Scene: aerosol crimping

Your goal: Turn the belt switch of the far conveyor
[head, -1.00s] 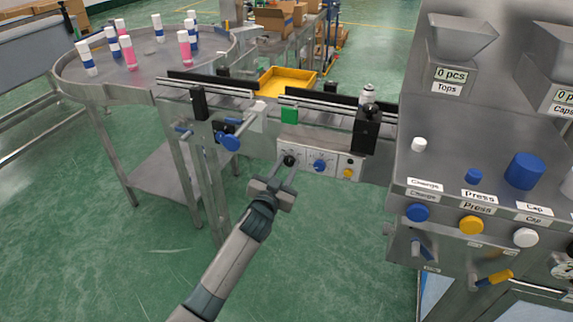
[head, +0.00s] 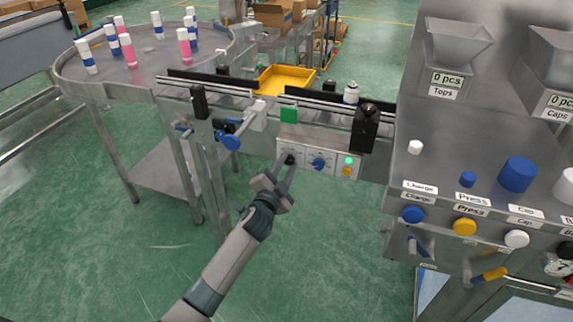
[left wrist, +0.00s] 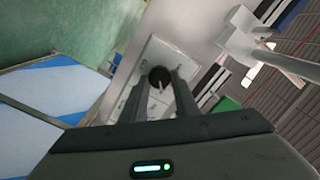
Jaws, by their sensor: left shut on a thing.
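The far conveyor (head: 270,108) runs between the round table and the machine. On its front is a control panel with a black belt switch (left wrist: 160,77) at the left, a blue knob (head: 318,164) in the middle, and a lit green lamp (head: 348,160) above a yellow button (head: 347,172) at the right. My left gripper (head: 289,163) is shut on the black switch, its fingers on either side of the knob in the left wrist view. The fingers partly hide the switch in the head view. My right gripper is not in view.
A white-capped can (head: 351,93) stands on the conveyor beside a black sensor block (head: 365,128). A round table (head: 150,62) with several bottles is at the left. The filling machine (head: 480,150) stands close on the right. A yellow tray (head: 285,79) lies behind the conveyor.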

